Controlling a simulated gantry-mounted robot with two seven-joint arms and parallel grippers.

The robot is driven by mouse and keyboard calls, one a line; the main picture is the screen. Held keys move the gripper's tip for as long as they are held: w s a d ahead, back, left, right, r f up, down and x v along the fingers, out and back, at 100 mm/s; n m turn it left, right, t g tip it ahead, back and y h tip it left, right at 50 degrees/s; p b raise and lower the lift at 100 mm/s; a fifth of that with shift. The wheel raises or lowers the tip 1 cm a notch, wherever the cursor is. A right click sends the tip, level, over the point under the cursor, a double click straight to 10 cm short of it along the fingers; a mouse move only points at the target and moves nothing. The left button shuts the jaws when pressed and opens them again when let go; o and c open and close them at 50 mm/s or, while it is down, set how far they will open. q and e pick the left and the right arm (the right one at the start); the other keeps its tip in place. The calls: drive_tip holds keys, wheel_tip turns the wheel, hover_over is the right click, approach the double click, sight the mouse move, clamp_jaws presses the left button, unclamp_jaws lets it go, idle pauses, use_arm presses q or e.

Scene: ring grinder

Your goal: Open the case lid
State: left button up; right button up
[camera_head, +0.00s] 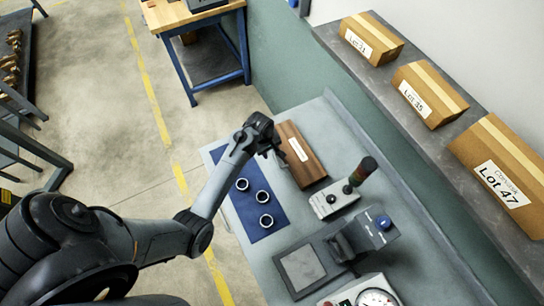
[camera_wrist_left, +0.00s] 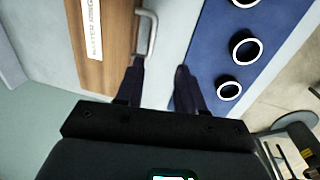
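The case is a brown wooden box (camera_head: 307,166) with a pale label, lying closed on the grey bench in the head view. In the left wrist view the case (camera_wrist_left: 112,50) is at the upper left, its label partly reading "MASTER RING". A silver handle (camera_wrist_left: 149,32) sticks out from its side. My left gripper (camera_head: 269,150) is over the case's left edge at its far end. In the wrist view its fingers (camera_wrist_left: 160,66) are spread and empty, one near the handle's lower end, the other over the blue mat. My right gripper is not in view.
A blue mat (camera_head: 243,213) with three metal rings lies left of the case. A small device (camera_head: 333,199) with a dark upright handle stands close at its near right. A gauge stand (camera_head: 360,238) and dial are nearer. Cardboard boxes (camera_head: 430,93) line the shelf at right.

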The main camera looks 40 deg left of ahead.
sight(277, 160)
use_arm(q)
drive_tip(key=w+f, duration=0.1)
drive_tip(key=f, duration=0.2)
drive_tip(key=w+f, duration=0.1)
drive_tip(key=f, duration=0.5)
drive_tip(key=shift+w+d+f+b, duration=0.3)
drive_tip(key=shift+w+d, duration=0.05)
drive_tip(key=shift+w, duration=0.05)
clamp_jaws()
